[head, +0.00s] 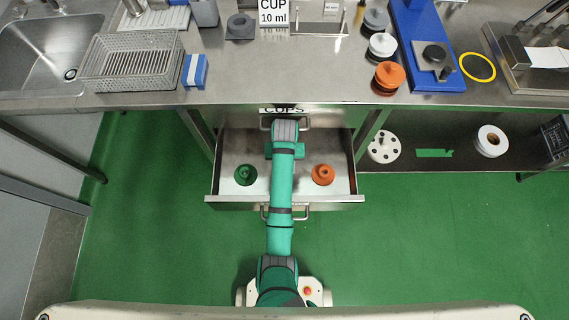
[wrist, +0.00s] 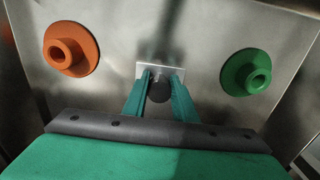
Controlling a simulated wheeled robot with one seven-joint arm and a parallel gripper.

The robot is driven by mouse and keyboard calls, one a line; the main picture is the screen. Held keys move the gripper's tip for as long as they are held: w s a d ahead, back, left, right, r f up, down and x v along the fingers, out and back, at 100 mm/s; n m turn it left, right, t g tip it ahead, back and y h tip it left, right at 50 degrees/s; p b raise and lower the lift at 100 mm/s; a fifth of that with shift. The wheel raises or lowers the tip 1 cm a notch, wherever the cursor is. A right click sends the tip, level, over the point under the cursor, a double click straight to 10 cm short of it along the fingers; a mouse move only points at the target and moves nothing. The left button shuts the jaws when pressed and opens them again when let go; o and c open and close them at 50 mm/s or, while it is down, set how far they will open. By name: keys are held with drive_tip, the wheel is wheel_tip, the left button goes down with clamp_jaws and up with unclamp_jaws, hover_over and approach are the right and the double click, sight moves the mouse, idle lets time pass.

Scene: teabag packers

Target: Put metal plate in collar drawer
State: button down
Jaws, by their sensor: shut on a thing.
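A drawer (head: 335,199) is pulled open below the counter. In it, a green collar (head: 245,174) lies on the left and an orange collar (head: 323,174) on the right. In the wrist view the orange collar (wrist: 71,49) is on the left and the green collar (wrist: 246,72) on the right. My gripper (wrist: 159,82) is inside the drawer, between the two collars, shut on the dark knob of a small metal plate (wrist: 174,71). I cannot tell whether the plate touches the drawer floor. My arm hides the plate in the head view.
A closed drawer labelled CUPS (head: 284,109) sits above, under the counter edge. On the counter are an orange collar (head: 388,76), a blue board (head: 412,30), a yellow ring (head: 478,67) and a wire basket (head: 130,60). A shelf at right holds a white disc (head: 384,147).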

drive_tip(key=c, duration=1.4)
unclamp_jaws()
drive_tip(key=shift+a+f, duration=0.1)
drive_tip(key=shift+c, duration=0.2)
drive_tip(key=shift+s, duration=0.1)
drive_tip(key=shift+r, duration=0.25)
wheel_tip(320, 180, up, 5)
drive_tip(key=shift+r, duration=0.1)
drive_tip(key=shift+w+r, duration=0.3)
drive_tip(key=shift+r, duration=0.5)
drive_tip(key=shift+s+r, duration=0.1)
drive_tip(key=shift+r, duration=0.05)
drive_tip(key=shift+s+r, duration=0.1)
drive_tip(key=shift+s, duration=0.1)
